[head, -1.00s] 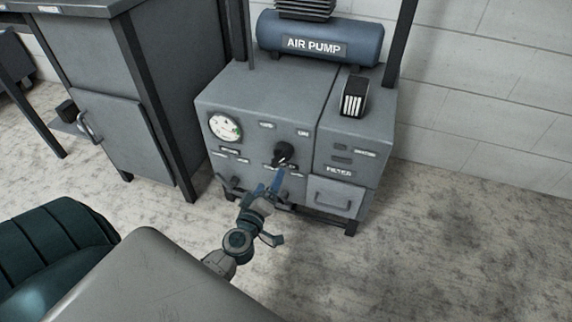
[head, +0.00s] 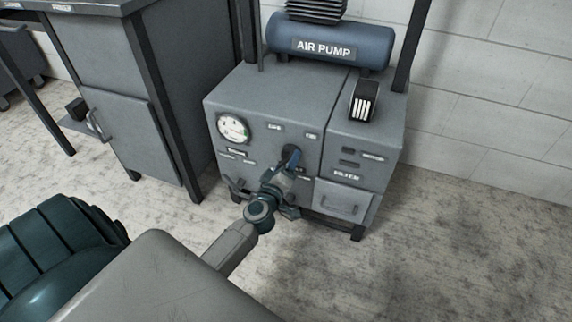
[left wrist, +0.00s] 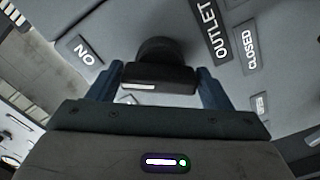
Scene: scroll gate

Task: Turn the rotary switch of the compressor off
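The compressor (head: 262,110) is a grey cabinet with a blue tank marked AIR PUMP (head: 330,45) on top. Its black rotary switch (head: 291,153) is on the front panel, partly covered by my left gripper (head: 284,165) in the head view. In the left wrist view the switch (left wrist: 160,76) is a dark knob with a white mark, between the two blue fingers of my left gripper (left wrist: 160,92). The fingers are apart, one on each side of the knob, close to it; I cannot tell whether either touches. My right gripper is not in view.
A round gauge (head: 232,128) is left of the switch. Panel labels include OUTLET (left wrist: 209,30) and CLOSED (left wrist: 249,48). A drawer (head: 344,202) is at the lower right. A grey cabinet (head: 130,130) stands to the left. The floor at right is clear.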

